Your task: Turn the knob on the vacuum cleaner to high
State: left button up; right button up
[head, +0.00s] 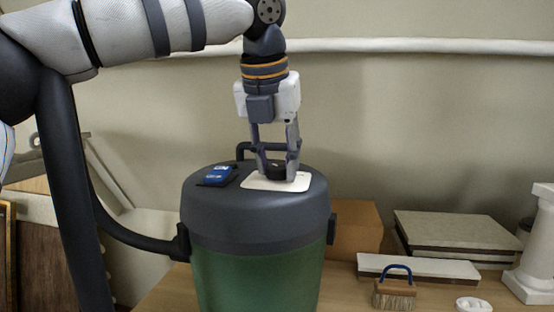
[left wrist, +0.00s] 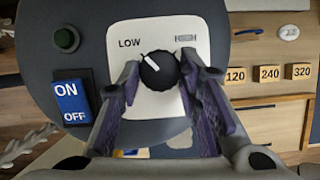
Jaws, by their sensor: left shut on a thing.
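The vacuum cleaner (head: 255,225) is a green drum with a dark grey lid. On its lid is a white plate (head: 300,185) with a black round knob (left wrist: 157,71). The knob's white pointer line points to the upper left, toward the word LOW, in the left wrist view. A second label at the plate's upper right is too blurred to read. My left gripper (head: 277,174) points down and is shut on the knob, with a finger on each side of it; it also shows in the left wrist view (left wrist: 160,68). My right gripper is not in view.
A brush (head: 395,292), a cardboard box (head: 355,228) and flat slabs (head: 453,232) are at right.

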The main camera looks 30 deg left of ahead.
pick_arm(q)
jog(key=m, duration=0.2)
jog(key=m+h, duration=0.1)
jog(key=m, duration=0.1)
jog(key=shift+a+h, duration=0.2)
jog(key=shift+h, duration=0.1)
jog(key=m, duration=0.2)
jog(key=m+g+h, duration=0.1)
jog(key=m, duration=0.1)
jog(key=shift+w+a+m+h, duration=0.1)
jog(key=shift+a+m+h, duration=0.05)
jog(key=shift+m+h, duration=0.15)
jog(key=m+h, duration=0.1)
jog(key=m, duration=0.2)
jog(key=m+g, duration=0.1)
jog(key=m, duration=0.2)
jog(key=shift+w+a+f+g+h, duration=0.1)
jog(key=shift+w+g+h, duration=0.1)
jog(key=shift+g+h, duration=0.15)
jog(key=shift+m+g+b, duration=0.35)
jog(key=shift+m+b, duration=0.1)
jog(key=shift+m, duration=0.65)
jog(key=o, duration=1.1)
jog(key=shift+o, duration=0.2)
